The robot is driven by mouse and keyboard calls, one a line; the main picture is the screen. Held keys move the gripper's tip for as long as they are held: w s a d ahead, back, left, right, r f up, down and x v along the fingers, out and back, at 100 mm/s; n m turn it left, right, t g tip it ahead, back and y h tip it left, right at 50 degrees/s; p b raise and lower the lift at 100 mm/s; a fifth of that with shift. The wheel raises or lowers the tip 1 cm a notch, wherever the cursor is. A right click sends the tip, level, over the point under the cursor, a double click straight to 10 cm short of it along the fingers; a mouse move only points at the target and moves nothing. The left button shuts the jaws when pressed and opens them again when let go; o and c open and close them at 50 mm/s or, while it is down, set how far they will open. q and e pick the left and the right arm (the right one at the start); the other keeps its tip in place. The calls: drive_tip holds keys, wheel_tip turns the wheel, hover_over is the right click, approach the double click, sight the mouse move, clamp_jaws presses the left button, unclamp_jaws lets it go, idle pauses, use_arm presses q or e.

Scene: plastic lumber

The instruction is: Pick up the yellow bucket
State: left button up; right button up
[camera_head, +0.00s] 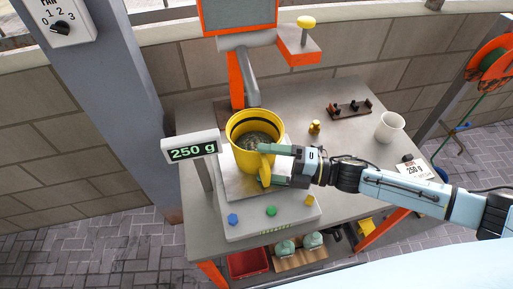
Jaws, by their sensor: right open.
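The yellow bucket (244,158) stands upright on the metal plate of a scale (262,214) and holds dark greenish material. The scale's display (193,149) reads 250 g. My right gripper (268,166) reaches in from the right and is open at the bucket's right side. Its fingers are close around a yellow part (265,175) that looks like the bucket's handle. Whether they touch it I cannot tell. My left gripper is not in view.
A white cup (389,126), a small brass weight (314,127) and a dark rack (349,109) stand on the grey table (290,105). A card (415,170) reading 250 g is at the right. A grey post (105,90) rises at the left.

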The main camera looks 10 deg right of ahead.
drive_tip(key=shift+x, duration=0.85)
drive_tip(key=shift+c, duration=0.4)
